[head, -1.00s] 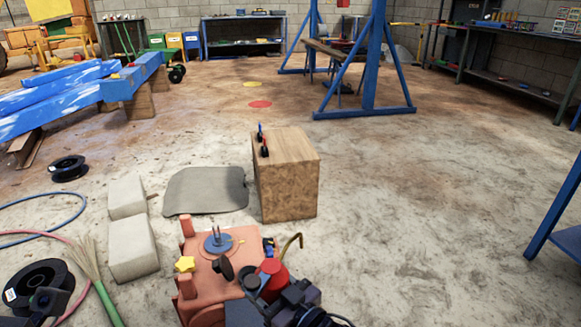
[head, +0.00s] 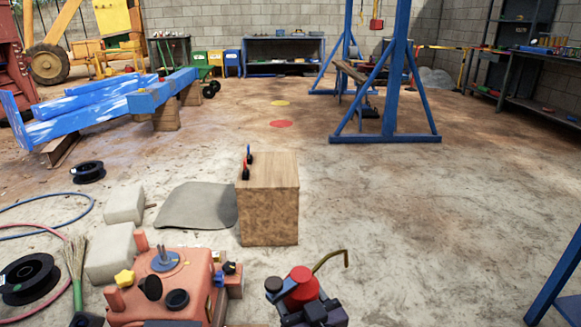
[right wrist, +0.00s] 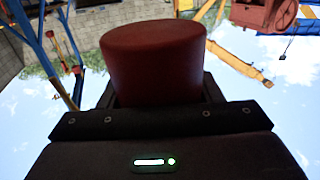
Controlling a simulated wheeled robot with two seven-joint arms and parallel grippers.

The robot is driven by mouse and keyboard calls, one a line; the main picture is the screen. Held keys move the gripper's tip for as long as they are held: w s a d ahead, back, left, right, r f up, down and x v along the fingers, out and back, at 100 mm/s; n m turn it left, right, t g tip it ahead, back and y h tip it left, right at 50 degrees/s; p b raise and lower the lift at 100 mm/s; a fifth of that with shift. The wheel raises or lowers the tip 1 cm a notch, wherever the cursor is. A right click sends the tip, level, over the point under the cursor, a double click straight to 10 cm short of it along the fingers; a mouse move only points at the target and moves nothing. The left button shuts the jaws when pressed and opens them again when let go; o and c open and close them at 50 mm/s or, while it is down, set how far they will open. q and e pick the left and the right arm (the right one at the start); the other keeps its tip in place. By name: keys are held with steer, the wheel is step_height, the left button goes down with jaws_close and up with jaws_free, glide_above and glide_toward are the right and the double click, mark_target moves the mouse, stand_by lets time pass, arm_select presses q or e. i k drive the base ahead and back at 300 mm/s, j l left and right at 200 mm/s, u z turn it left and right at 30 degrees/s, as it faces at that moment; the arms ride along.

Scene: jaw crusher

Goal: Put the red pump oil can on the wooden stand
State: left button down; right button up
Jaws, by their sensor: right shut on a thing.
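The red pump oil can (head: 302,285) is low in the head view, with its bent brass spout pointing up and right. My right gripper (head: 312,312) is shut on it. In the right wrist view the can's red body (right wrist: 152,62) stands up from between the dark jaws. The wooden stand (head: 268,212) is a block on the floor beyond the can and slightly left, apart from it. A small red and blue tool stands at the left of its top; the rest of the top is bare.
An orange machine housing (head: 185,295) with knobs and rings is left of the can. Pale blocks (head: 112,252), a grey mat (head: 197,205), a broom (head: 75,260) and a black spool (head: 28,279) lie further left. Open floor lies right of the stand.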

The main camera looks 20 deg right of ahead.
mark_target(278, 169)
steer(key=i+l+u, duration=0.3)
steer(key=l, duration=0.95)
steer(key=l+u, duration=0.3)
steer(key=l, duration=0.9)
steer(key=i+l+u, duration=0.1)
steer(key=i+l, duration=0.3)
steer(key=i+l+u, duration=0.15)
steer(key=i+l, duration=0.25)
steer(key=i+l+u, duration=0.1)
steer(key=i+l, duration=0.3)
steer(key=l, duration=0.2)
steer(key=i+l+u, duration=0.1)
steer(key=i+l, duration=0.25)
steer(key=l, duration=0.2)
